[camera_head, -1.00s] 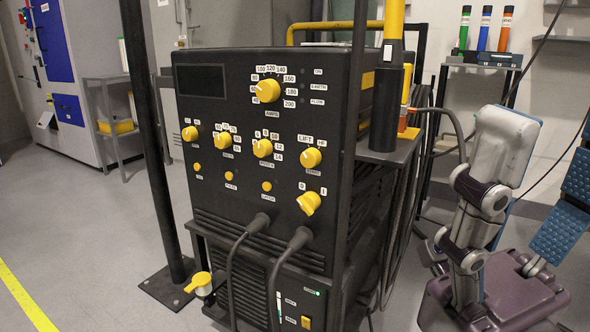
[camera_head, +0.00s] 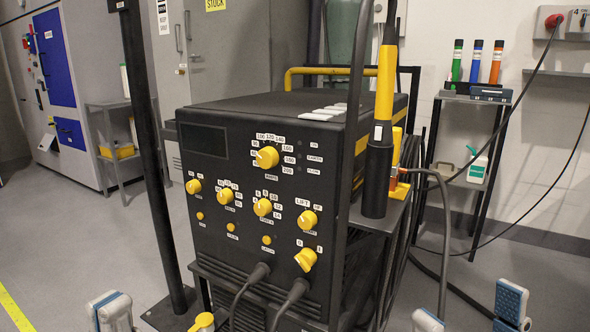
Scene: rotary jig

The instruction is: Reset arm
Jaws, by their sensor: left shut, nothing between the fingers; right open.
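My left gripper (camera_head: 111,309) shows only its fingertips at the bottom left edge; they are shut together and hold nothing. My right gripper (camera_head: 470,309) is at the bottom right edge, with two fingers spread wide apart and nothing between them. One finger shows a blue ribbed pad. The rest of both arms is below the picture. A black machine (camera_head: 215,252) with yellow knobs stands between the grippers, behind them in the picture. I see neither gripper touching it.
A black post (camera_head: 150,150) stands left of the machine. A yellow and black torch (camera_head: 380,125) stands upright at its right side. A small rack (camera_head: 440,140) with coloured bottles is by the right wall. Cables hang from the machine's front. Grey floor (camera_head: 75,235) is clear at left.

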